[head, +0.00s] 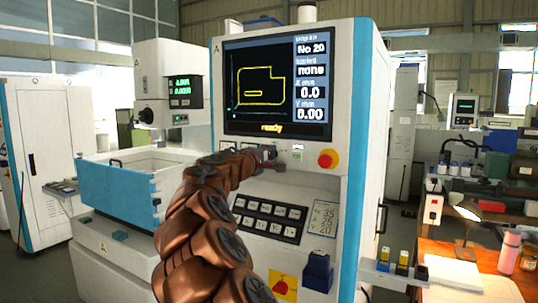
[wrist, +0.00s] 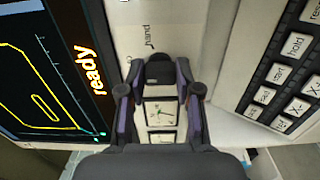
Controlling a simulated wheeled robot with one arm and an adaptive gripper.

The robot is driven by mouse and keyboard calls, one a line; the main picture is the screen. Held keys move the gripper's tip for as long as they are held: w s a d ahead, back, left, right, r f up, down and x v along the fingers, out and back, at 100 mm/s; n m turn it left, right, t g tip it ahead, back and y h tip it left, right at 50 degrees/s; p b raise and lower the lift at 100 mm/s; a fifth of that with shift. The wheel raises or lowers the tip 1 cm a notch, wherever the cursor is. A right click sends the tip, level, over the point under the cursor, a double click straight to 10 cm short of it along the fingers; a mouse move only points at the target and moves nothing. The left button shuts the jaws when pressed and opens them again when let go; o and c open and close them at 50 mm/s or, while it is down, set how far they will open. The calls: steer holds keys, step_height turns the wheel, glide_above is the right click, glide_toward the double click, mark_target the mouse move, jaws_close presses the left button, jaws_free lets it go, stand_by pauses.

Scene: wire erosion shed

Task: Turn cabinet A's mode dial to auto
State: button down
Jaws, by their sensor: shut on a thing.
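Cabinet A (head: 345,60) is a white machine cabinet with blue edges and the letter A at its top left. Its screen (head: 262,95) shows a yellow outline and the word ready. My gripper (head: 268,160) is at the panel just below the screen. In the wrist view my gripper (wrist: 160,90) has its fingers on both sides of the dark mode dial (wrist: 158,69) and is shut on it. The auto mark is not readable, and the dial's pointer direction cannot be told. In the head view my gripper largely hides the dial.
A black key block (head: 270,218) lies below. A workbench (head: 470,270) with a lamp and bottles stands at the right. A blue-fronted tank (head: 115,195) is at the left.

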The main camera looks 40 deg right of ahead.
stand_by(0.3)
steer(key=c, duration=0.8)
jaws_free()
steer(key=v, duration=1.2)
